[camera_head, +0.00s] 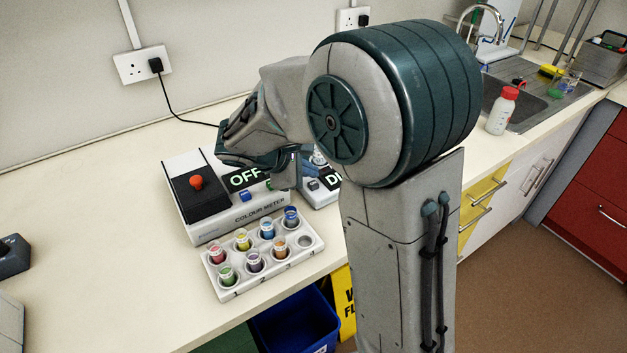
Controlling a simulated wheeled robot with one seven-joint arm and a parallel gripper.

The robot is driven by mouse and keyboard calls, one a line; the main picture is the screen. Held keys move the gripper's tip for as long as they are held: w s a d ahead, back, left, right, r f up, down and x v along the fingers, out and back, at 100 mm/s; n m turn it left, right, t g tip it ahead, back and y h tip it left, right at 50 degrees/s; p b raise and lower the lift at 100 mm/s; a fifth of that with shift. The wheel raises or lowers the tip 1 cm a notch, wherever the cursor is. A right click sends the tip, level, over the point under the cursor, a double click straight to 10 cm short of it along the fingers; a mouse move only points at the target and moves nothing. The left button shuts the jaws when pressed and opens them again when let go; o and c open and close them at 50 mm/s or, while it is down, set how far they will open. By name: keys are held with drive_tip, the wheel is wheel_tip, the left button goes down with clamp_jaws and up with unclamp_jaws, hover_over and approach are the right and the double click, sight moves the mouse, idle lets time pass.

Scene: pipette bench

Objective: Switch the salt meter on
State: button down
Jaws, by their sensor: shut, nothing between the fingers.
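A second device (318,196), pale with a dark display reading "DI", stands right of the colour meter. My arm hides most of it, so its name and switch cannot be read; it may be the salt meter. My gripper (290,178) is partly visible, shut and empty. It is over the gap between the two devices, close to the second one. I cannot tell whether it touches anything.
The colour meter (222,213) has a display reading "OFF", a blue button and a red knob. A white rack (213,283) of several coloured vials stands in front. A blue bin (297,325) is below the bench edge.

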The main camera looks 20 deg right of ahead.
drive_tip(key=shift+r+p, duration=2.2)
drive_tip(key=shift+r, duration=0.8)
